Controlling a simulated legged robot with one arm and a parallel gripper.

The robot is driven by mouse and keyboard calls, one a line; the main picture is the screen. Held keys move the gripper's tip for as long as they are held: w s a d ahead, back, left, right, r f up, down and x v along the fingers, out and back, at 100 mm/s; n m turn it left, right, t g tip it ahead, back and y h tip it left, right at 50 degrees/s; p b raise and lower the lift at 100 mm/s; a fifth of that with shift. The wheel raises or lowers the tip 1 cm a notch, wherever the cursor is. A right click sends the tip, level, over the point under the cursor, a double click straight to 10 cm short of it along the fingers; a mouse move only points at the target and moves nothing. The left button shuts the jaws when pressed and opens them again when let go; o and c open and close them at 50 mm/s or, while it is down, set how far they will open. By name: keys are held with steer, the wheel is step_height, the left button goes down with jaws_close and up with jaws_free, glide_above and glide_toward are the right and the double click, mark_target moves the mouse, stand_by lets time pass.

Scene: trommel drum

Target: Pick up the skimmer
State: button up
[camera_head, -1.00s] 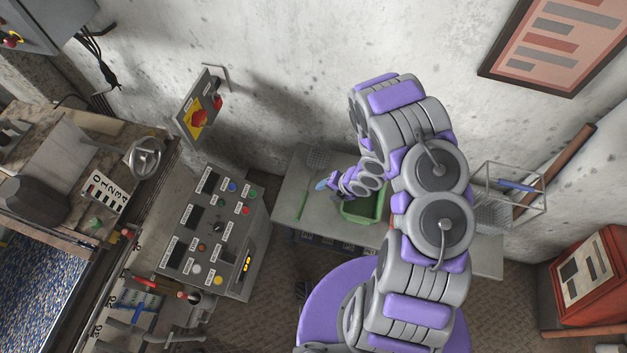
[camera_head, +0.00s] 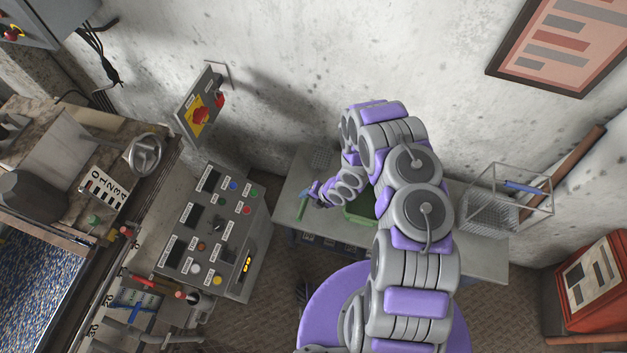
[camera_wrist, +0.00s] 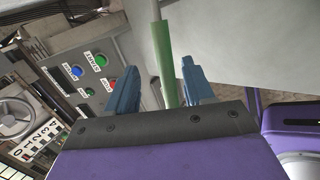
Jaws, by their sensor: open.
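The skimmer shows its green handle (camera_head: 302,208) at the left end of the grey table in the head view, with its grey mesh head (camera_head: 321,158) farther back by the wall. In the wrist view the green handle (camera_wrist: 165,62) runs between the two blue fingers, nearer the right one. My gripper (camera_head: 309,194) is at the handle in the head view, and its fingers (camera_wrist: 160,88) stand wide apart in the wrist view. I cannot tell whether a finger touches the handle. The part of the handle nearest the palm is hidden.
A green bin (camera_head: 358,216) stands on the table (camera_head: 470,243), partly behind my arm. A control panel (camera_head: 213,237) with buttons is close on the left. A wire basket (camera_head: 490,212) is at the table's right end. A wall switch box (camera_head: 200,104) hangs behind.

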mark_target(307, 200)
steer(key=shift+d+b+x, duration=0.15)
steer(key=shift+b+x, duration=0.25)
steer(key=shift+x, duration=0.95)
steer(key=shift+d+b+x, duration=0.1)
steer(key=shift+b+x, duration=0.3)
steer(key=shift+x, duration=0.9)
steer(key=shift+f, duration=0.15)
steer(key=shift+c, duration=0.3)
jaws_close()
